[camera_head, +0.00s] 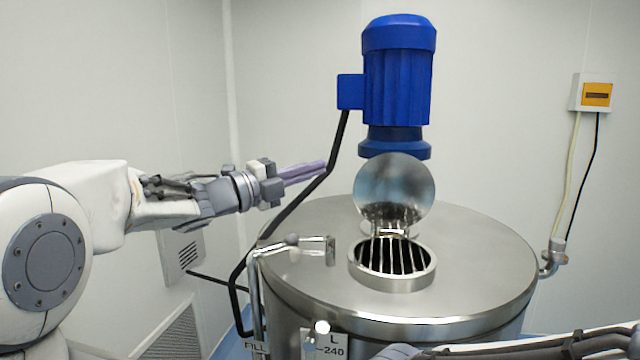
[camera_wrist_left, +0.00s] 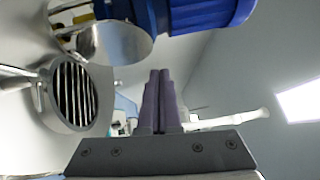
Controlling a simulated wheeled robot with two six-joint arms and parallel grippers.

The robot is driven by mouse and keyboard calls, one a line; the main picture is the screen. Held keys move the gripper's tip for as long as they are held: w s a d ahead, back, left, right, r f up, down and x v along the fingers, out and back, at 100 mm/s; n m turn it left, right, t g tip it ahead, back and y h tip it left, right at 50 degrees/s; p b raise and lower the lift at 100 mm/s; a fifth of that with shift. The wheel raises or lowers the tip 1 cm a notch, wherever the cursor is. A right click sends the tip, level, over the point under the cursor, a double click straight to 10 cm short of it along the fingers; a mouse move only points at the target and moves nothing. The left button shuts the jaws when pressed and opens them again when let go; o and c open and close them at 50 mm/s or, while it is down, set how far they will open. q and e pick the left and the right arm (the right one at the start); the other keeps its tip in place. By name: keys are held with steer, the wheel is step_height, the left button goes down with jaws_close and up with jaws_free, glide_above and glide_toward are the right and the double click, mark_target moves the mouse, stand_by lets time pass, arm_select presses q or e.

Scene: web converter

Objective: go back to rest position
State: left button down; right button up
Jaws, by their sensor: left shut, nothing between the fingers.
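My left gripper (camera_head: 305,172) reaches in from the left in the head view. Its purple fingers are shut together and empty, above the left rear edge of the steel tank (camera_head: 470,280), in front of the black cable. In the left wrist view the two fingers (camera_wrist_left: 160,100) lie side by side with nothing between them. Part of my right arm shows at the bottom right of the head view, but its gripper fingers do not show.
A round hatch with a grille (camera_head: 392,264) is on the tank top, its shiny lid (camera_head: 394,190) standing open. A blue motor (camera_head: 396,90) rises behind. A bent pipe (camera_head: 290,248) stands at the tank's left. A switch box (camera_head: 592,94) hangs on the right wall.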

arm_select(q)
steer(key=n+t+y, duration=0.1)
steer(key=n, duration=0.1)
steer(key=n+t+y, duration=0.2)
steer(key=n+y, duration=0.5)
steer(key=n, duration=0.4)
glide_above(309, 294)
steer(key=r+x, duration=0.1)
steer(key=x, duration=0.2)
step_height(309, 294, down, 10)
steer(key=s+a+f+n+g+y, duration=0.1)
steer(key=s+f+n+g+y, duration=0.3)
steer(key=s+f, duration=0.55)
steer(key=s+a+f+n+g+y, duration=0.1)
steer(key=s+a+f+n+g, duration=0.1)
steer(key=s+f, duration=0.3)
steer(key=s+a+f+n+g+y, duration=0.1)
steer(key=s+f+g, duration=0.3)
steer(key=s, duration=0.8)
steer(key=s+a+f+n+g+y+b, duration=0.1)
steer(key=s+a+f+n+g, duration=0.1)
steer(key=s+f, duration=0.4)
steer(key=shift+s+a+n+g, duration=0.4)
steer(key=shift+s+n+g, duration=0.35)
steer(key=shift+s, duration=0.45)
steer(key=shift+w+d, duration=0.1)
steer(key=shift+d, duration=0.35)
